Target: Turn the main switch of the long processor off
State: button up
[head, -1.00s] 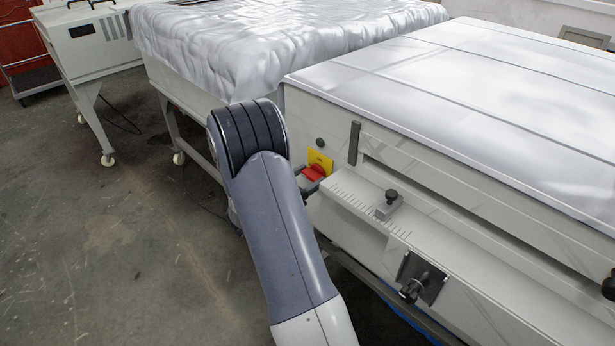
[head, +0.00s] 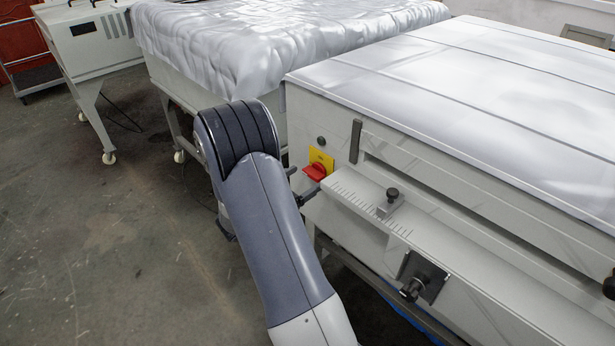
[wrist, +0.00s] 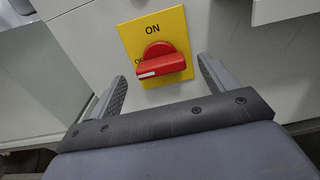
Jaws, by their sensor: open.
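The main switch is a red rotary handle (head: 315,172) on a yellow plate (head: 321,158), at the left end of the long processor (head: 340,125). In the wrist view the handle (wrist: 163,66) lies nearly level, its white-marked end pointing left. "ON" is printed above it on the plate (wrist: 172,24); a label at its left end is partly covered, with only an "O" clear. My gripper (wrist: 161,73) is open and empty, one finger on each side of the handle in that view. In the head view its fingertips (head: 300,184) are left of the handle, seemingly short of it.
A pin clamp (head: 391,196) and a black knob (head: 412,288) stick out of the processor's front, right of the switch. A covered table (head: 185,85) stands behind my arm. A white wheeled unit (head: 85,55) is further left.

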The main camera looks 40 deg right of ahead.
aim_at(310, 176)
jog(key=a, duration=0.8)
jog(key=shift+s, duration=0.35)
jog(key=shift+d, duration=0.1)
jog(key=d, duration=0.7)
jog(key=w+d, duration=0.1)
jog(key=d, duration=0.2)
jog(key=shift+d, duration=0.4)
jog(key=shift+a, duration=0.15)
